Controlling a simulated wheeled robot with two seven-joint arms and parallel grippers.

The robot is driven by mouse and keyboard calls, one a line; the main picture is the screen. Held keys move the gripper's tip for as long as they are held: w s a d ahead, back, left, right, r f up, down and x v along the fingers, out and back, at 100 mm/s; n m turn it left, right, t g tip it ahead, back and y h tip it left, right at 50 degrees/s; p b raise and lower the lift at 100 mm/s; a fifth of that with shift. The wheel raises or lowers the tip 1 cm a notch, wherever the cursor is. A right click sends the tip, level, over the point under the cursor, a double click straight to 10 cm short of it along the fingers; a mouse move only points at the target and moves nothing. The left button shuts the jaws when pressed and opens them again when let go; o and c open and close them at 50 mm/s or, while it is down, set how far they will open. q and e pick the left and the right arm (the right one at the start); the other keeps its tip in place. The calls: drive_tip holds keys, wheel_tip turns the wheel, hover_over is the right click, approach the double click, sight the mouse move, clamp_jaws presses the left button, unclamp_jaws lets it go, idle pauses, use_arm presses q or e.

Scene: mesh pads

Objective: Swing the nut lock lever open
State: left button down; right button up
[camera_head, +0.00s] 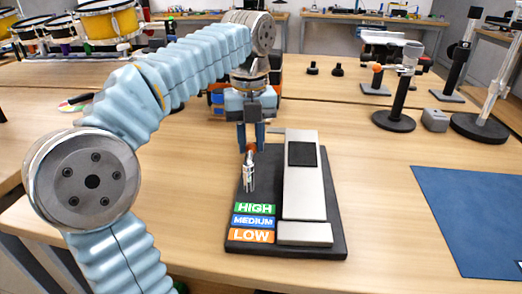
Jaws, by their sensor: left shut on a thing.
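A black-based device (285,252) stands on the wooden table, with a silver block with a dark window on its right. At its left front are HIGH, MEDIUM and LOW labels in green, blue and orange. A small metal lever piece (249,180) with an orange upper end sits behind the labels. My left gripper (250,148) points down, its fingers shut on the orange end, which they partly hide. I cannot tell the lever's exact angle or its pivot. My right gripper is not in view.
A blue mat (475,215) lies at the right. Behind it are a black stand with a post (394,119), a small grey block (434,120) and a tall clear column on a black base (482,128). Orange and blue items sit behind my gripper. The table between device and mat is clear.

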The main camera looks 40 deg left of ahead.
use_arm(q)
drive_tip(key=shift+s+a, duration=0.85)
drive_tip(key=shift+s, duration=0.05)
drive_tip(key=c, duration=1.8)
unclamp_jaws()
drive_tip(key=shift+s+a+b, duration=0.2)
drive_tip(key=shift+s, duration=0.35)
drive_tip(key=shift+s+a+b, duration=0.15)
drive_tip(key=shift+s, duration=0.4)
drive_tip(key=shift+c, duration=0.2)
drive_tip(key=o, duration=1.1)
drive_tip(key=shift+c, duration=0.2)
drive_tip(key=shift+r, duration=0.15)
